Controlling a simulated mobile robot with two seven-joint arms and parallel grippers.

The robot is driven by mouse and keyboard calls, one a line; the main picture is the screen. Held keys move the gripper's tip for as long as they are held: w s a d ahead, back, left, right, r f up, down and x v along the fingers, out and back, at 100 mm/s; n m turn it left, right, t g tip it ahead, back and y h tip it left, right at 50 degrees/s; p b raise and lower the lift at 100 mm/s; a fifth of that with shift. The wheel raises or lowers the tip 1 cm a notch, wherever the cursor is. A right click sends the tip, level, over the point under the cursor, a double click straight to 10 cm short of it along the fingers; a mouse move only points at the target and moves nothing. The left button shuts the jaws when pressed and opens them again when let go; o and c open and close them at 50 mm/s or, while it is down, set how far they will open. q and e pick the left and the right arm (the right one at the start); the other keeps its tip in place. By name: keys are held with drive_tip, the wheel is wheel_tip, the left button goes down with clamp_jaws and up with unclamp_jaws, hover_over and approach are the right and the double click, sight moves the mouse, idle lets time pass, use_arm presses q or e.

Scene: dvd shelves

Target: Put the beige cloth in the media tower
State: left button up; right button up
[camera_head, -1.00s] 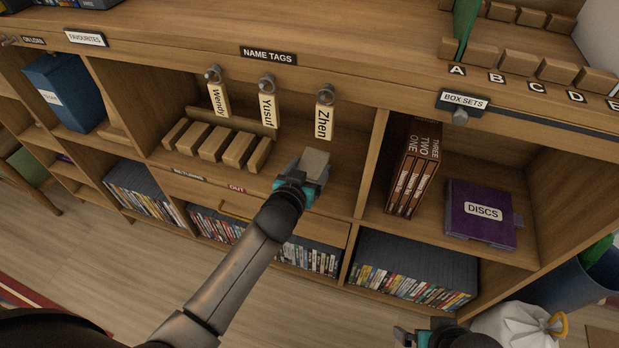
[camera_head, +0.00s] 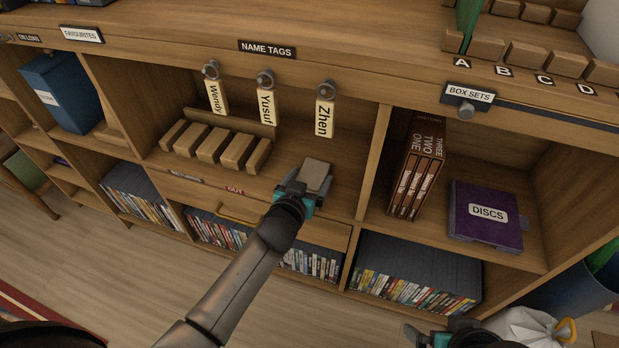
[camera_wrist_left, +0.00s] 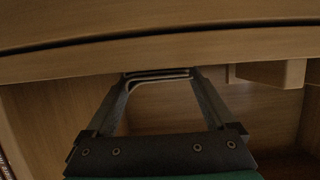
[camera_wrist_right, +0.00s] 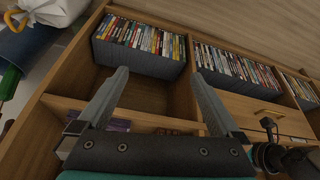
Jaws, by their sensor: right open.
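A small folded greyish-beige cloth (camera_head: 317,174) is between the fingers of my left gripper (camera_head: 306,186). The left gripper is shut on it, in front of the open compartment below the Zhen tag. In the left wrist view the cloth's layered folded edge (camera_wrist_left: 158,76) spans the gap between the fingertips. My right gripper (camera_head: 436,338) is at the bottom edge of the head view. In the right wrist view it is open and empty (camera_wrist_right: 158,82), over the shelf unit. I cannot tell which furniture is the media tower.
The wooden shelf unit (camera_head: 369,170) holds wooden blocks (camera_head: 215,146), brown box sets (camera_head: 416,168), a purple DISCS case (camera_head: 485,215) and rows of DVDs (camera_head: 415,275). Name tags (camera_head: 325,117) hang above the compartment. A white bag (camera_head: 525,328) and blue bin (camera_head: 580,285) stand at right.

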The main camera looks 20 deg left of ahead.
use_arm(q)
drive_tip(key=shift+o, duration=0.6)
use_arm(e)
drive_tip(key=shift+f, duration=0.1)
use_arm(q)
drive_tip(key=shift+r, duration=0.15)
drive_tip(key=shift+s+r+p, duration=0.15)
drive_tip(key=shift+s+p, duration=0.05)
drive_tip(key=shift+p, duration=0.1)
drive_tip(key=p+v, duration=0.5)
drive_tip(key=v, duration=0.6)
drive_tip(key=s+a+f+m+g, duration=0.1)
drive_tip(key=s+f+g, duration=1)
drive_tip(key=s, duration=0.7)
wheel_tip(320, 180, down, 4)
drive_tip(key=shift+r+m, duration=0.1)
drive_tip(key=shift+m, duration=0.3)
use_arm(e)
wheel_tip(320, 180, down, 11)
drive_tip(key=s+g, duration=0.1)
drive_tip(key=s, duration=0.1)
drive_tip(key=shift+s+d+g, duration=0.15)
drive_tip(key=shift+s+g, duration=0.1)
drive_tip(key=shift+g, duration=0.15)
use_arm(q)
drive_tip(key=shift+a+r, duration=0.1)
drive_tip(key=shift+a, duration=0.05)
use_arm(e)
drive_tip(key=shift+s+r, duration=0.1)
drive_tip(key=shift+r, duration=0.1)
